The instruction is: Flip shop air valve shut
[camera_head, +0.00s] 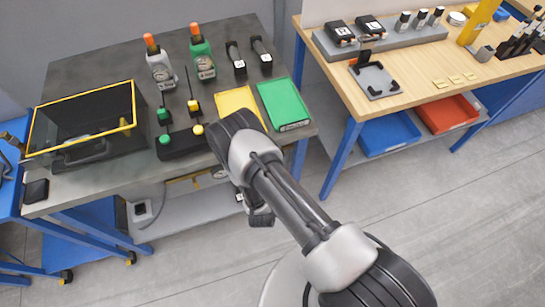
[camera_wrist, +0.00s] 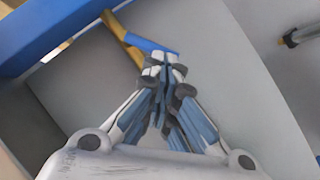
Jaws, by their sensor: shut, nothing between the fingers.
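In the wrist view, a brass-yellow pipe (camera_wrist: 117,26) runs down from near the blue beam, and a short blue lever (camera_wrist: 148,44) sticks out from it to the right, at an angle to the pipe. This looks like the shop air valve. My gripper (camera_wrist: 165,62) is shut and empty, with its fingertips right at the lever's outer end; I cannot tell whether they touch. In the head view, a brass-coloured pipe (camera_head: 184,180) shows below the dark workbench. The lever is not clear there, and my arm hides most of that area.
A blue frame beam (camera_wrist: 60,38) crosses the wrist view's upper left. A brass fitting with a dark ring (camera_wrist: 301,35) is at its right. In the head view, the dark workbench (camera_head: 105,62) stands above the pipe, with a lower shelf (camera_head: 190,215) beneath.

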